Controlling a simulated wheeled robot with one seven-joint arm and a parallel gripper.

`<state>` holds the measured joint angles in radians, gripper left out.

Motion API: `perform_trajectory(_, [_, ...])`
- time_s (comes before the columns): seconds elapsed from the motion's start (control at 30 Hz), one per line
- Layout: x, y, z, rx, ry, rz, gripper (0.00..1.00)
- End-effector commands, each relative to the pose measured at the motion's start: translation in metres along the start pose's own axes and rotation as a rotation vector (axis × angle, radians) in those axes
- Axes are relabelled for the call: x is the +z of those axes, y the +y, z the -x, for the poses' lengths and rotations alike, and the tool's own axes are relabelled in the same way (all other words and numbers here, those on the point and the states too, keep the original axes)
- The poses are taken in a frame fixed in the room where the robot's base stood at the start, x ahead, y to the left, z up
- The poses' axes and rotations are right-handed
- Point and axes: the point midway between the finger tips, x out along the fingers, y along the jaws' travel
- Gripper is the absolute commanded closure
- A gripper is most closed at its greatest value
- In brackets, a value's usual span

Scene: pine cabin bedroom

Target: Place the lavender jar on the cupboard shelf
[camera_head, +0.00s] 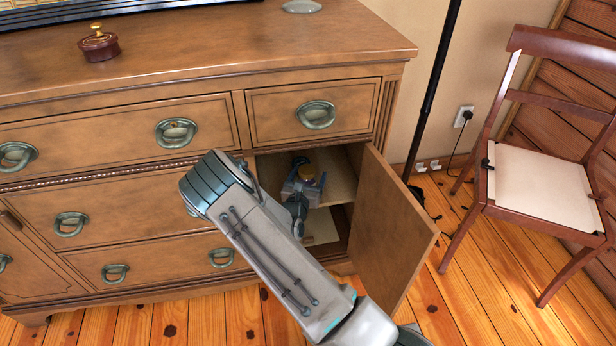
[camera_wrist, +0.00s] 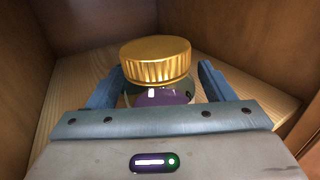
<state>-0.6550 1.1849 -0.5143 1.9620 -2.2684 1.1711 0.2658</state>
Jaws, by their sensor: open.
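The lavender jar (camera_wrist: 155,72) has a ribbed gold lid and a purple body. In the wrist view it stands upright on the wooden cupboard shelf (camera_wrist: 68,97), between the two fingers of my gripper (camera_wrist: 158,85). The fingers are open, one on each side of the jar. The upper shelf (camera_head: 340,183) carries the jar. The lower part of the jar is hidden by my gripper.
The cupboard door (camera_head: 392,232) stands open to the right of my arm. Cupboard walls stand close around the jar. A chair (camera_head: 545,185) and a dark pole (camera_head: 432,85) are farther right. A small dark red lidded pot (camera_head: 99,46) sits on the dresser top (camera_head: 215,45).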

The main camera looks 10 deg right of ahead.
Motion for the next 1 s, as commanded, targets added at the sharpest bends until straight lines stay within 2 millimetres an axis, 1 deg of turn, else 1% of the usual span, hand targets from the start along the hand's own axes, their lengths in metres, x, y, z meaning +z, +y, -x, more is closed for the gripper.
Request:
perform_trajectory(0.13, [0.005, 0.0, 0.0, 0.0, 0.0, -0.001, 0.25])
perform_trajectory(0.23, [0.004, 0.001, 0.013, 0.002, 0.003, 0.0, 0.25])
perform_trajectory(0.37, [0.005, 0.001, 0.04, 0.003, 0.004, 0.001, 0.25])
perform_trajectory(0.5, [0.005, 0.001, 0.071, 0.003, 0.003, 0.002, 0.25])
perform_trajectory(0.6, [0.005, 0.001, 0.09, 0.003, 0.003, 0.002, 0.25])
perform_trajectory(0.7, [0.004, 0.0, 0.105, 0.001, 0.001, 0.001, 0.25])
perform_trajectory(0.8, [0.004, 0.0, 0.115, 0.001, 0.002, 0.001, 0.25])
perform_trajectory(1.0, [0.003, 0.0, 0.12, 0.0, 0.0, 0.001, 0.25])
